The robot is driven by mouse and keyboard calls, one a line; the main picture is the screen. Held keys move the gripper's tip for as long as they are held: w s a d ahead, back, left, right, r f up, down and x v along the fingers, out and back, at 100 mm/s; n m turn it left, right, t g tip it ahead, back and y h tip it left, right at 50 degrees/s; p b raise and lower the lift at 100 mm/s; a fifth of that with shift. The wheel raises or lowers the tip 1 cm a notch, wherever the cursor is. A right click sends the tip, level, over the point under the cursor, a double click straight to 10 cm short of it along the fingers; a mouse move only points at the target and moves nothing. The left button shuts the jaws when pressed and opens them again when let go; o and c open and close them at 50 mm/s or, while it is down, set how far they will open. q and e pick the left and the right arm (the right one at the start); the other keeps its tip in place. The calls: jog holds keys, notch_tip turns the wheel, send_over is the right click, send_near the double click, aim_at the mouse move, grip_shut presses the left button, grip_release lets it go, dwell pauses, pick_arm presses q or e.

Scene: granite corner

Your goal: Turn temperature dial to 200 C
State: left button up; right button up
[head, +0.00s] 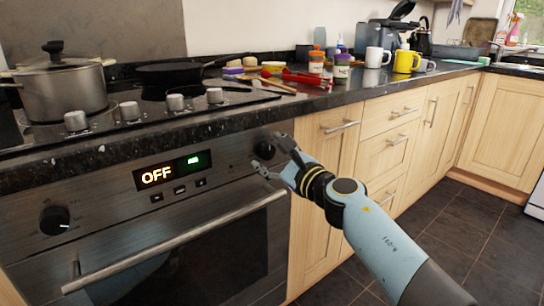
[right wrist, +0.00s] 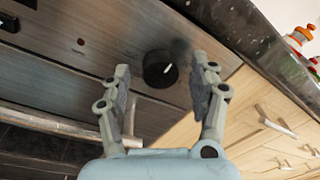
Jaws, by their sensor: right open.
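The oven has two black dials on its steel front, one at the left (head: 54,220) and one at the right (head: 264,151). I cannot read which is the temperature dial. The display (head: 157,177) reads OFF, with a small green symbol beside it. My right gripper (head: 268,154) is open at the right dial. The left dial's white mark points right. My left gripper is not in view.
The oven handle (head: 175,245) runs below the panel, and the dark counter edge (head: 120,150) overhangs it. Above are hob knobs (head: 175,102), a pot (head: 62,85) and a pan (head: 170,72). Wooden cabinets (head: 325,165) stand to the right.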

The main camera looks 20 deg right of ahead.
jog(key=shift+c, duration=0.4)
jog(key=c, duration=1.1)
jog(key=shift+o, duration=0.2)
